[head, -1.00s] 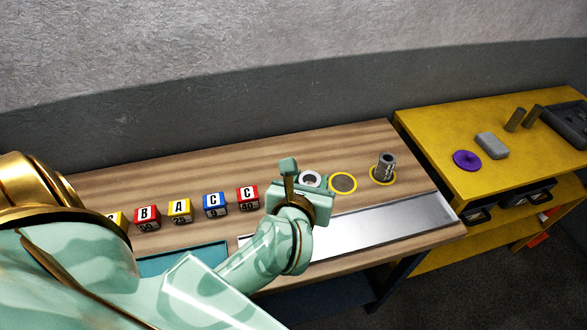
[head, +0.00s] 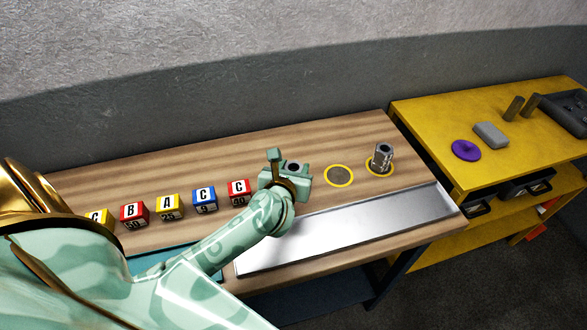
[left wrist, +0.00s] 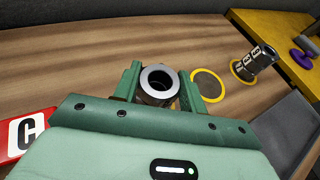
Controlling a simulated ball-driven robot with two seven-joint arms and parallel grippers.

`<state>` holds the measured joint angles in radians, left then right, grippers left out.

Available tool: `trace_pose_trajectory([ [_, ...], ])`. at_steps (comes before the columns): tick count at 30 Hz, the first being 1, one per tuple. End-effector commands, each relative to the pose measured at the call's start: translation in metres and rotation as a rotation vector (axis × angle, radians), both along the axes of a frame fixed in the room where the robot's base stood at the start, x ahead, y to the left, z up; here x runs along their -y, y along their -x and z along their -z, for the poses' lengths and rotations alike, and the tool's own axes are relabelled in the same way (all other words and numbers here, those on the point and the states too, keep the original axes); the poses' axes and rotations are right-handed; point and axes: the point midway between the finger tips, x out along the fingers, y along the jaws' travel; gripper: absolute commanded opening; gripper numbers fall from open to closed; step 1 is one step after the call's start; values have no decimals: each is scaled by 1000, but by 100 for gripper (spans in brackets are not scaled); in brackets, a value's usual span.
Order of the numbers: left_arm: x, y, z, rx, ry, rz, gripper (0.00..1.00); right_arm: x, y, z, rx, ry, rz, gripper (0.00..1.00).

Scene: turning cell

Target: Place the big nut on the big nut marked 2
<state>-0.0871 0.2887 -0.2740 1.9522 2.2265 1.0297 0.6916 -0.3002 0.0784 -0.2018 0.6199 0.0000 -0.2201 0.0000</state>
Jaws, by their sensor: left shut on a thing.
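My left gripper (head: 290,170) is shut on a grey, ring-like big nut (left wrist: 157,83), held with its hole facing up. The nut also shows between the fingers in the head view (head: 294,167). Whether it is clear of the table I cannot tell. To the right, a dark stack of nuts (head: 382,158) with pale markings stands upright inside a yellow ring. The stack also shows in the left wrist view (left wrist: 256,62). Its markings are too small to read. Between gripper and stack lies an empty yellow-rimmed disc (head: 339,175). My right gripper is not in view.
A row of lettered blocks (head: 205,200) stands on the wooden table left of the gripper. A metal tray (head: 340,228) runs along the front. A yellow bench (head: 440,130) at the right holds a purple disc (head: 465,150) and a grey block (head: 491,134). The back of the table is clear.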

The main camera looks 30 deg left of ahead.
Motion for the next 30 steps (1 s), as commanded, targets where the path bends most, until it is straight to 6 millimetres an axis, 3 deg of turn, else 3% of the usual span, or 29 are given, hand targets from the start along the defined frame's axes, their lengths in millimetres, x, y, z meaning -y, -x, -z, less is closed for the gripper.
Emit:
trace_pose_trajectory([
  [6,0,0,3,1,0,0,13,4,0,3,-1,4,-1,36],
  [7,0,0,3,-1,0,0,47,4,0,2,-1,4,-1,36],
  [9,0,0,2,0,0,0,63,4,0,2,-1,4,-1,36],
  [20,1,3,-3,-1,1,1,63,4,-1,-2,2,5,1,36],
  [30,24,67,-31,-1,2,1,63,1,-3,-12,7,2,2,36],
])
